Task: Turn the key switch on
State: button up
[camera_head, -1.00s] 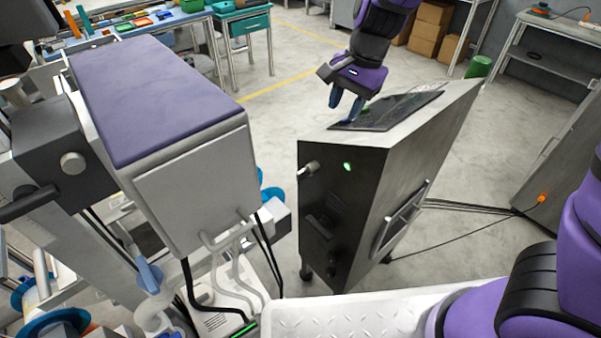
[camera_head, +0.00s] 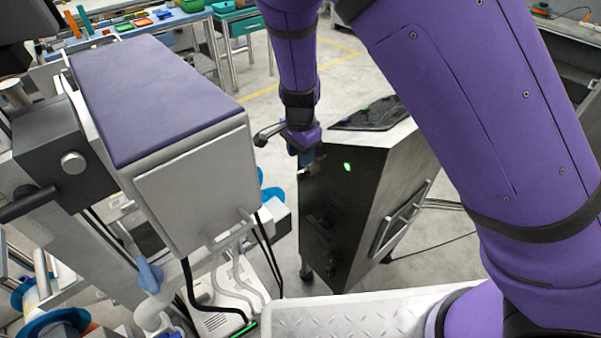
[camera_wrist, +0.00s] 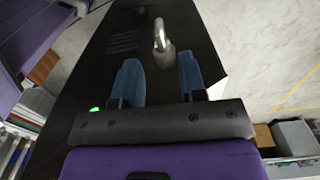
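The key switch (camera_wrist: 161,42) is a silvery metal key in a round barrel on the dark side panel of a metal cabinet (camera_head: 345,215). In the wrist view it stands out from the panel, just beyond and between my fingertips. My gripper (camera_wrist: 160,75) is open, with one blue finger on each side of the line to the key and a gap between them. The fingers do not appear to touch it. In the head view my gripper (camera_head: 304,158) is at the cabinet's upper left edge, and the key (camera_head: 307,170) is partly hidden by it.
A green light (camera_head: 348,167) glows on the panel right of the key. A large grey machine box with a purple top (camera_head: 160,90) stands close on the left. A metal handle (camera_head: 402,220) sticks out from the cabinet's right face.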

aim_at(301, 171)
notch_tip(301, 171, down, 7)
jog(key=shift+f, duration=0.2)
dwell(0.3)
grip_shut()
